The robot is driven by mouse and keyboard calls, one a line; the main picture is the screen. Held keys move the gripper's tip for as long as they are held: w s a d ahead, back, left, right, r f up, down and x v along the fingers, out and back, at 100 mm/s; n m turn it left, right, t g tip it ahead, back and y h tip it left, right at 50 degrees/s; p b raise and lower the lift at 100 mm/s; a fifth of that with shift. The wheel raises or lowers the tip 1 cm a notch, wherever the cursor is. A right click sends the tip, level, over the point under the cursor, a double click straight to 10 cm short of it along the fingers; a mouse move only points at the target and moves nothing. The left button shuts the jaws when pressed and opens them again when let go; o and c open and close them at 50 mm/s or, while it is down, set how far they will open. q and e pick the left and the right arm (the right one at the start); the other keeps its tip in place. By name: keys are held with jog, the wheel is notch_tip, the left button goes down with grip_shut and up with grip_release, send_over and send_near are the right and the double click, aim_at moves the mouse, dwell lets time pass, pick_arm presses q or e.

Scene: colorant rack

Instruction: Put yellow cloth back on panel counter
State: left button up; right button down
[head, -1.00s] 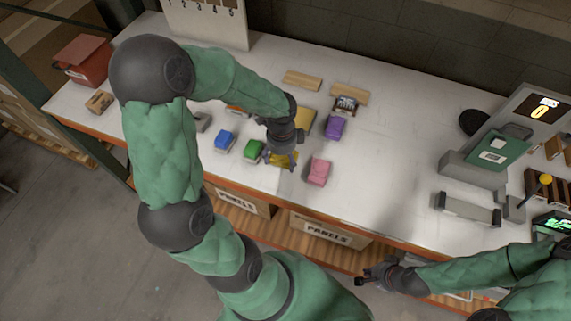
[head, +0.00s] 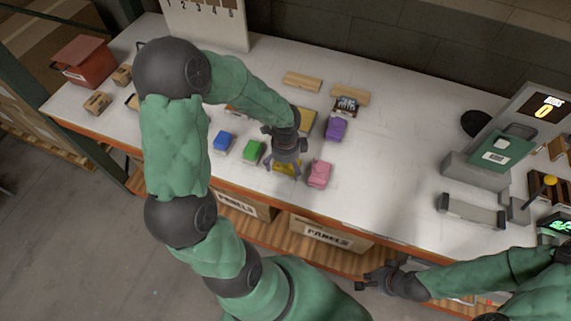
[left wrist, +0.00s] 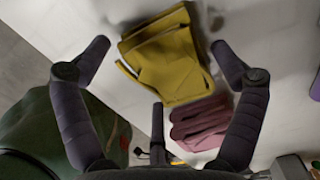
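The yellow cloth (head: 287,168) is folded and lies on the white counter, between the green cloth (head: 254,152) and the pink cloth (head: 319,173). In the left wrist view the yellow cloth (left wrist: 165,58) lies ahead of and between the spread fingers, with a gap on each side. My left gripper (head: 284,165) is open and empty, pointing down just above the yellow cloth; it also shows in the left wrist view (left wrist: 160,62). Its arm hides part of the counter. My right gripper (head: 362,281) is off the counter's front edge, and its fingers are too small to read.
The blue cloth (head: 224,141) and purple cloth (head: 336,130) lie nearby. Wooden blocks (head: 302,82) lie behind. A red box (head: 84,60) stands at the far left. A scale-like device (head: 502,145) stands at the right. The counter (head: 395,150) is clear between the cloths and the device.

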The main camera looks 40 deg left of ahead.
pick_arm(q)
jog(key=shift+r, duration=0.1)
notch_tip(320, 180, up, 12)
jog(key=p, duration=0.3)
jog(key=shift+p, duration=0.3)
jog(key=shift+s, duration=0.1)
dwell(0.3)
